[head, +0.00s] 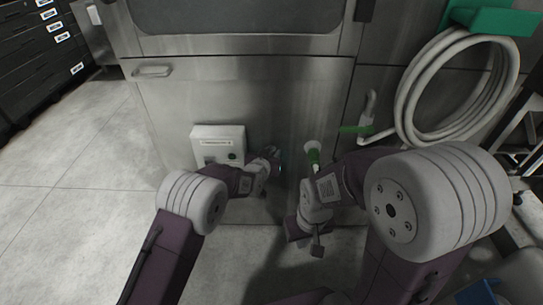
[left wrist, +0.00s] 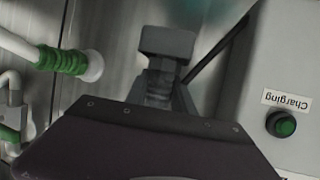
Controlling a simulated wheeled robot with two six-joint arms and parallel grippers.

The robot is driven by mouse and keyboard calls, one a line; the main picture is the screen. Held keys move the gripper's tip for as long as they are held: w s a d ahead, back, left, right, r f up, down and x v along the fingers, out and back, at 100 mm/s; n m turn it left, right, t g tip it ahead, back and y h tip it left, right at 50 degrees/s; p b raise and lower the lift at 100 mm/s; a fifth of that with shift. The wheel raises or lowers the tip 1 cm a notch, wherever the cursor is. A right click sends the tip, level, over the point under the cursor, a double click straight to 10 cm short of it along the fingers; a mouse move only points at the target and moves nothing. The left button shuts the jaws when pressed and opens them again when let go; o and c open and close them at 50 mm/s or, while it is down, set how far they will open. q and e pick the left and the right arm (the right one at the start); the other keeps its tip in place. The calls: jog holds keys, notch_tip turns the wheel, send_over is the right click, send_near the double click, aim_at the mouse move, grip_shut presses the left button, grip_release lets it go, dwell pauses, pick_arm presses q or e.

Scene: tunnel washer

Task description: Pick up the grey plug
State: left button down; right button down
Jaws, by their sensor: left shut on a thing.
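My left gripper (head: 274,157) is in front of the steel machine front, just right of the white charging box (head: 217,146). In the left wrist view its fingers (left wrist: 166,84) are shut on the grey plug (left wrist: 167,42), a blocky grey piece beyond the fingertips. A dark cable (left wrist: 216,50) shows to the right of the plug. The plug is too small and dark to make out in the head view. My right gripper (head: 312,240) hangs lower, near the foot of the machine; its finger gap is not clear.
The box carries a "Charging" label and a dark green-centred button (left wrist: 281,124). A white spout with a green grip (head: 313,153) sticks out between my arms. A coiled white hose (head: 404,100) hangs at right on a green holder (head: 497,20). Open floor (head: 75,200) lies left.

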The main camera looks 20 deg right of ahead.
pick_arm(q)
notch_tip(320, 180, up, 4)
jog(key=shift+r+p, duration=0.2)
jog(key=shift+p, duration=0.95)
jog(key=s+d+r+p, duration=0.1)
jog(key=s+r+p, duration=0.1)
jog(key=s, duration=0.3)
jog(key=s+d+r+p, duration=0.1)
jog(key=s+r+p, duration=0.1)
jog(key=s+r, duration=0.2)
jog(key=shift+s+d+r, duration=0.25)
jog(key=shift+s+d, duration=0.15)
jog(key=shift+s, duration=0.85)
